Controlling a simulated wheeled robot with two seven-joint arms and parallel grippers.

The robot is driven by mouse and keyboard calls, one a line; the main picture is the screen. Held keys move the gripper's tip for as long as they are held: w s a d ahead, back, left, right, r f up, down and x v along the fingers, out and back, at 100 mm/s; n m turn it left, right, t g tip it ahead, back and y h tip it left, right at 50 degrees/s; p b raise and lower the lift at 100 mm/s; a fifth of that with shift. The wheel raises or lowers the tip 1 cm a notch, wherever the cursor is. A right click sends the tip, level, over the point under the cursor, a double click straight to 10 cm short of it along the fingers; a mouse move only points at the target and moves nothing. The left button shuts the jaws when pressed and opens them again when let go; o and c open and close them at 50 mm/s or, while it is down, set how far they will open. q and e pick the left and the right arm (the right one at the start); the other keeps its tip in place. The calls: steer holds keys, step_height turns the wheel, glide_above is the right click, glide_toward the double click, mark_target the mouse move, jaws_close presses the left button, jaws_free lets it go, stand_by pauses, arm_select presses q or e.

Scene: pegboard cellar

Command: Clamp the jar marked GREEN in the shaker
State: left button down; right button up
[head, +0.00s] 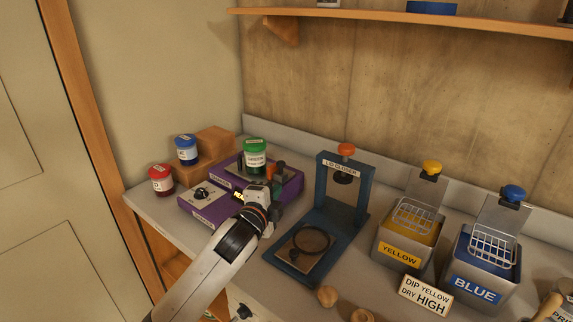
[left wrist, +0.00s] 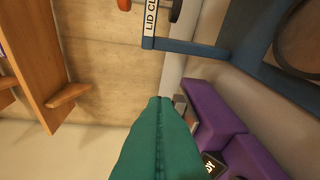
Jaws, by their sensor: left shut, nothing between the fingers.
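The jar marked GREEN (head: 255,158), with a green lid, stands upright on the far part of the purple shaker (head: 211,208) at the left of the bench. An orange-red knob (head: 281,167) stands just right of the jar. My left gripper (head: 277,187) is in front of the shaker's right part, below the knob in the picture. Its teal fingers (left wrist: 158,110) are together and empty in the left wrist view. I cannot tell whether they touch the knob. The shaker's clamp is partly hidden behind my gripper. My right gripper is not in view.
A red jar (head: 161,179) stands left of the shaker, and a blue jar (head: 186,149) stands by wooden blocks (head: 215,143). The blue lid closer (head: 361,200) stands to the right. Farther right are the YELLOW (head: 399,252) and BLUE (head: 476,287) dip tanks.

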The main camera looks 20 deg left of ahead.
arm_select(q)
steer(key=w, duration=0.1)
steer(key=p, duration=0.2)
glide_toward(281, 170)
steer(key=w+d+r, duration=0.2)
steer(key=w+d, duration=0.1)
steer(key=w, duration=0.2)
steer(key=shift+w+a+f, duration=0.4)
steer(key=shift+w+a, duration=0.2)
steer(key=shift+w, duration=0.05)
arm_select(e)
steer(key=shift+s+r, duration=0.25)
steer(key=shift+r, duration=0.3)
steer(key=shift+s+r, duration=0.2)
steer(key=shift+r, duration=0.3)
